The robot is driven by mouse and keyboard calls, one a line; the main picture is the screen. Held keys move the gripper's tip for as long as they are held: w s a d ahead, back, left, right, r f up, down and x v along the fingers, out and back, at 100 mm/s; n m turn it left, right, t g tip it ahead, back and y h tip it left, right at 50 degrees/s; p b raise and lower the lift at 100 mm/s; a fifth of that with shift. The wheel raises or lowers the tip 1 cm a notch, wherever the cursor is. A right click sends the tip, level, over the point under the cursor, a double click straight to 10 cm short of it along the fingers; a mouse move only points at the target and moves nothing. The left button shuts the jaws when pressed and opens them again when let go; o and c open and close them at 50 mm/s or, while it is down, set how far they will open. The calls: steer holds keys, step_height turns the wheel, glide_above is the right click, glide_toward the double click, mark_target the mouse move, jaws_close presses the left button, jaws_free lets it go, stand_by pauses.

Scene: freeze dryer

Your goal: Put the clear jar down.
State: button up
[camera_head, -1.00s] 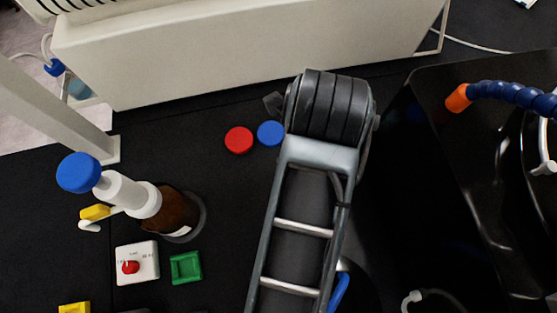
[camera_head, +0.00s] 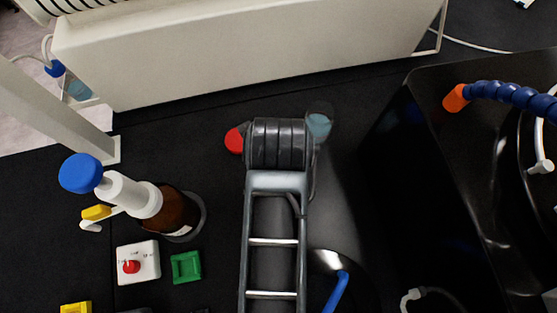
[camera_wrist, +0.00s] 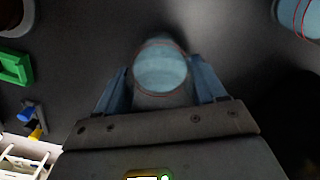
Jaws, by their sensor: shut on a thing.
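The clear jar (camera_wrist: 160,70) is between my gripper's fingers in the wrist view, with pale blue contents and a thin reddish rim. My gripper (camera_wrist: 163,92) is shut on it, one blue-grey finger on each side. In the head view my arm hides the gripper and this jar. I cannot tell whether its base touches the dark bench (camera_head: 345,190). A similar jar with pale blue contents (camera_head: 319,125) stands just right of my wrist in the head view. What looks like the same one is cut off at the top right of the wrist view (camera_wrist: 300,16).
A red cap (camera_head: 235,140) is partly covered by my wrist. A brown bottle (camera_head: 177,212), white switch box (camera_head: 138,262) and green block (camera_head: 186,267) are at left. A white casing (camera_head: 250,50) bounds the back. A black glossy unit (camera_head: 440,190) is at right.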

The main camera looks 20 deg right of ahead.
steer(key=shift+f, duration=0.1)
steer(key=o, duration=1.2)
step_height(320, 180, up, 12)
steer(key=shift+r, duration=0.15)
steer(key=shift+s, duration=0.1)
